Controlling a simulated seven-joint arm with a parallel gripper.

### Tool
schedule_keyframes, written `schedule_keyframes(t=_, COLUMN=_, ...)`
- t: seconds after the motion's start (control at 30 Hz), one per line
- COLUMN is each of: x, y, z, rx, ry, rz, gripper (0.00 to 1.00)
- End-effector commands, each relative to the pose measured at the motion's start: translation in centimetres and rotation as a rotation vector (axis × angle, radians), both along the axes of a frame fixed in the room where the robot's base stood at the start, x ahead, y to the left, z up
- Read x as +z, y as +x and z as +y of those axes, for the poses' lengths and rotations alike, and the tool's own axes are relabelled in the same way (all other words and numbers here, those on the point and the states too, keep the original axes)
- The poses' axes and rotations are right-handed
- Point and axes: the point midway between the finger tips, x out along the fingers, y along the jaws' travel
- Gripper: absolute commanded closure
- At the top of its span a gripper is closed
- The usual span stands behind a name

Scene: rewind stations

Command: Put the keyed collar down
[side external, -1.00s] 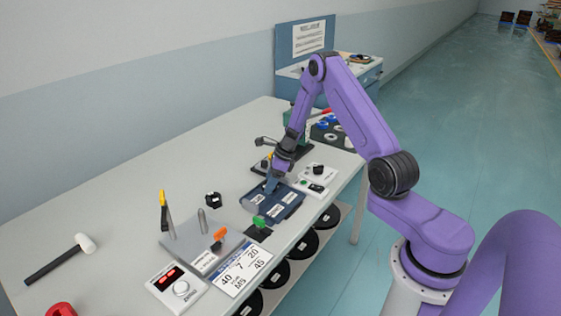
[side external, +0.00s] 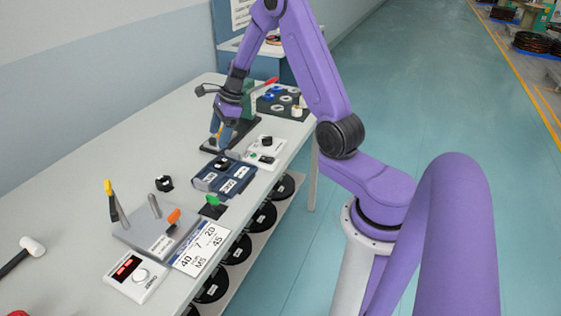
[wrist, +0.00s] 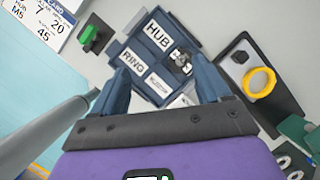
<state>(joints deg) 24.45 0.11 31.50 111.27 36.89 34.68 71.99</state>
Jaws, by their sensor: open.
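A small grey metal part, which looks like the keyed collar (wrist: 180,62), sits in the dark blue tray (wrist: 198,22), beside the HUB label. In the side view it shows as a small dark shape (side external: 226,163) at the back of the tray (side external: 238,187). My gripper (wrist: 160,68) is open, and nothing shows held in it. Its fingers appear on both sides of the part in the wrist view, but in the side view my gripper (side external: 220,136) is above and behind the tray, apart from it.
A yellow ring (wrist: 258,82) on a dark plate is right of the tray. A green clip (wrist: 95,38) is left of it. A grey plate with posts (side external: 155,232), a black part (side external: 164,183) and a hammer (side external: 32,244) occupy the nearer bench. The bench's wall side is clear.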

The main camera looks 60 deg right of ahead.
Motion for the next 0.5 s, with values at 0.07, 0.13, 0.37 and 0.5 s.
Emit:
schedule_keyframes(t=0.07, x=1.2, y=-0.5, z=3.5, rx=0.194, ry=-0.033, rz=-0.019, gripper=0.24)
schedule_keyframes(t=0.13, x=2.1, y=-1.2, z=6.1, rx=0.362, ry=-0.06, rz=-0.034, gripper=0.24)
schedule_keyframes(t=0.37, x=4.6, y=-5.4, z=13.8, rx=0.91, ry=-0.143, rz=-0.096, gripper=0.24)
schedule_keyframes(t=0.5, x=5.9, y=-9.0, z=17.4, rx=1.239, ry=-0.189, rz=-0.139, gripper=0.24)
